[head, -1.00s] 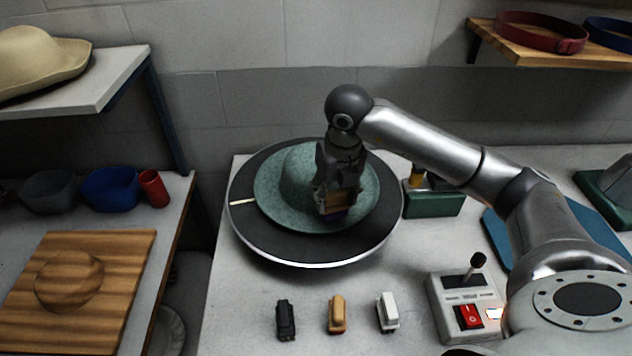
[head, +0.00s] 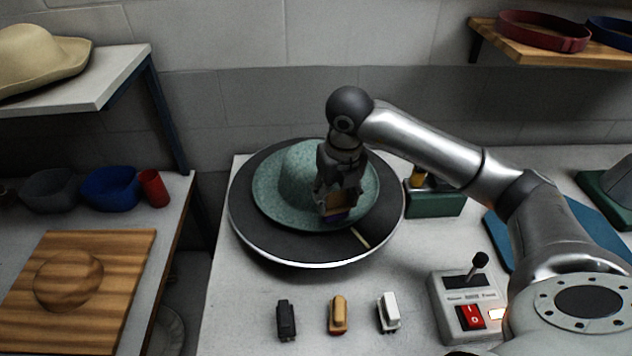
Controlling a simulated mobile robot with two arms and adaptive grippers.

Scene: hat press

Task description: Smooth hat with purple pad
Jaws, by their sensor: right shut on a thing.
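The green felt hat (head: 282,200) lies on the round dark turntable (head: 262,238) at the middle of the head view. My right gripper (head: 336,208) is shut on the purple pad (head: 336,217), a brown block with a purple underside. The pad is low over the front right of the hat's brim, beside the crown; it seems to touch the hat, but the gripper hides the contact. My left gripper is not in view.
Black (head: 286,319), yellow (head: 338,314) and white (head: 388,312) brushes or pads stand in front of the turntable. A control box (head: 462,290) with a lever and red switch stands right of them. A green holder (head: 434,204) is behind my right arm.

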